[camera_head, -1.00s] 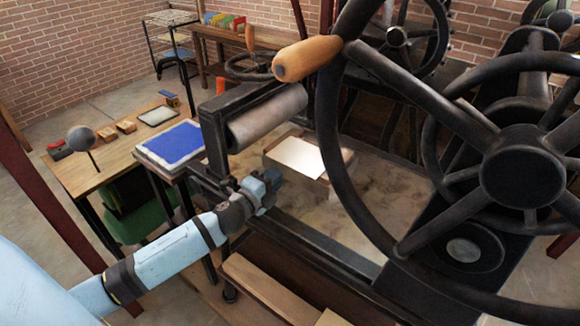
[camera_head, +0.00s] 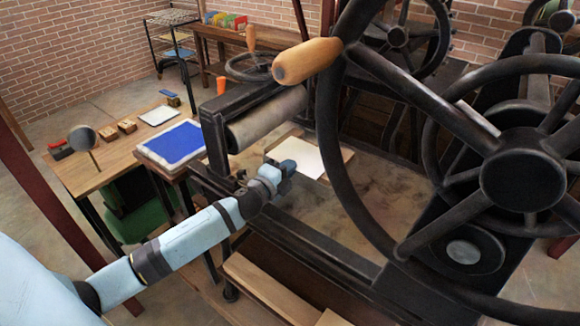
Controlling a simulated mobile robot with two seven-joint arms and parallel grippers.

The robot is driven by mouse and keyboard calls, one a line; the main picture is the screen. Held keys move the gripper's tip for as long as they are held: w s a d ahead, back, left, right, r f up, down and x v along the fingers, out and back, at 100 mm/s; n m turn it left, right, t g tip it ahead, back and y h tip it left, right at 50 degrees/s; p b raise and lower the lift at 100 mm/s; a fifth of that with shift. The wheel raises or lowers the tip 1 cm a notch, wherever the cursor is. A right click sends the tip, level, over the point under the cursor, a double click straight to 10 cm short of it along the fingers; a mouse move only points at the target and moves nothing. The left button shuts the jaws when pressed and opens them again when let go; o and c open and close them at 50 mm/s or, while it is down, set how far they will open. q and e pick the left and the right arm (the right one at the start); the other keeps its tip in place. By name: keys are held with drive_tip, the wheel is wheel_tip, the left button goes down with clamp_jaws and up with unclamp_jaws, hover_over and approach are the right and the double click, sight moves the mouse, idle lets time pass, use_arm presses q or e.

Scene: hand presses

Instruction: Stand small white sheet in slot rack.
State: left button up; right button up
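A small white sheet (camera_head: 306,157) lies flat on a tan board (camera_head: 338,154) on the stone-like bed of the hand press. My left gripper (camera_head: 284,170) is at the sheet's near left edge and covers part of it. Its fingers are too small and turned away to show whether they are open, or whether they touch the sheet. A rack with upright coloured pieces (camera_head: 226,20) stands on the back bench and may be the slot rack. My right gripper is not in view.
The press roller (camera_head: 268,118) is just above and left of my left gripper. A large black wheel (camera_head: 345,190) with a wooden handle (camera_head: 307,62) rises on the right. A blue slab (camera_head: 180,143) and a wooden table (camera_head: 95,170) are at left.

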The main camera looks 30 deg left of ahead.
use_arm(q)
drive_tip(key=shift+r+p, duration=1.65)
clamp_jaws()
drive_tip(key=shift+f, duration=0.15)
drive_tip(key=s+a+r, duration=0.1)
drive_tip(key=s, duration=1)
drive_tip(key=s+r+p, duration=0.1)
drive_tip(key=s+r, duration=0.1)
drive_tip(key=s, duration=0.9)
drive_tip(key=shift+a, duration=0.35)
